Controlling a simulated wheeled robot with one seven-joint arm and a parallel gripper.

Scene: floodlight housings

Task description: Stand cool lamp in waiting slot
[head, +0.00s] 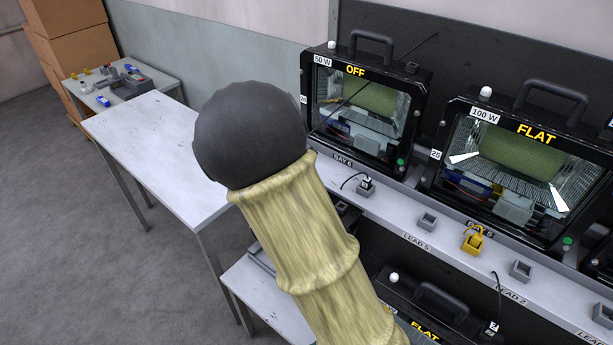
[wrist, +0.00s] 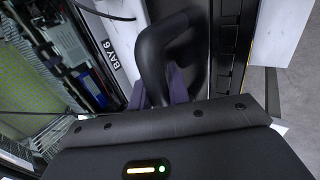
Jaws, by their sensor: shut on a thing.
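My gripper (wrist: 174,84) shows in the wrist view, its dark fingers shut on a thick black handle (wrist: 155,45). The handle joins a black housing (wrist: 196,62), seen only in part, so its face and lettering are hidden. In the head view my own arm covers the gripper and the held lamp. A 50 W lamp (head: 365,105) reading OFF and a 100 W lamp (head: 522,165) reading FLAT stand upright on the upper shelf. A third lamp (head: 432,310), also reading FLAT, is partly visible below. I cannot make out a waiting slot.
The shelf ledge (head: 405,215) carries small grey sockets, a black plug (head: 366,185) and a yellow piece (head: 473,240). In the wrist view a BAY 6 label (wrist: 112,55) is beside the handle. A bare white table (head: 150,130) stands left, with open floor (head: 60,220) beyond.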

